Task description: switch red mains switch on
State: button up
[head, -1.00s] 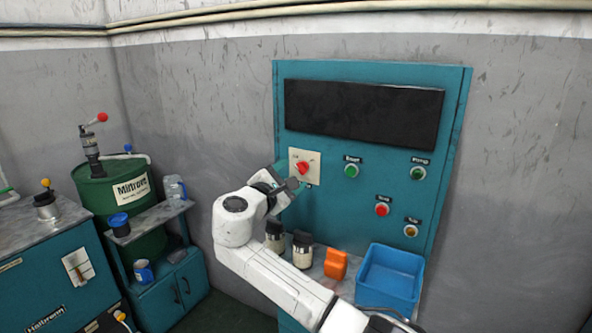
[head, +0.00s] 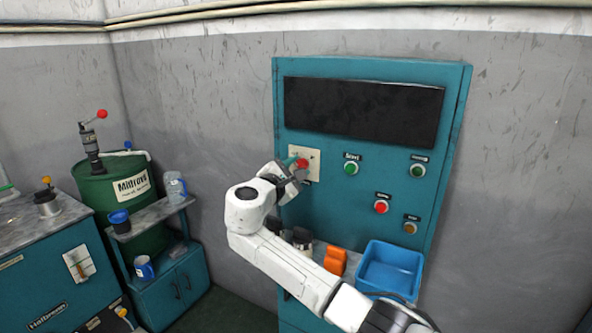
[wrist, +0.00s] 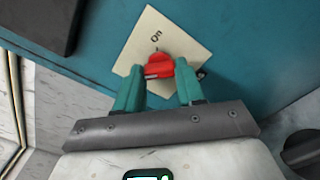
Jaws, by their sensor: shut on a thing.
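The red mains switch (head: 302,163) is a red knob on a cream square plate (wrist: 190,40) on the teal control panel. In the wrist view the red knob (wrist: 158,66) sits between the two teal fingertips of my gripper (wrist: 160,76). My gripper (head: 297,168) is shut on the knob. Part of a label shows on the plate above the knob. In the head view my gripper and wrist cover the lower part of the plate.
The teal panel (head: 455,120) also carries a dark screen (head: 360,112), green buttons (head: 351,168) and a red button (head: 381,206). Below are a blue bin (head: 390,268), an orange object (head: 335,260) and dark-topped containers (head: 302,238). A green drum (head: 110,200) stands left.

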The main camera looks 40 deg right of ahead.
jog(key=c, duration=0.3)
jog(key=shift+f+b, duration=0.15)
jog(key=shift+b, duration=0.2)
jog(key=shift+f+m+b, duration=0.15)
jog(key=shift+m+b, duration=8.25)
jog(key=shift+m, duration=0.5)
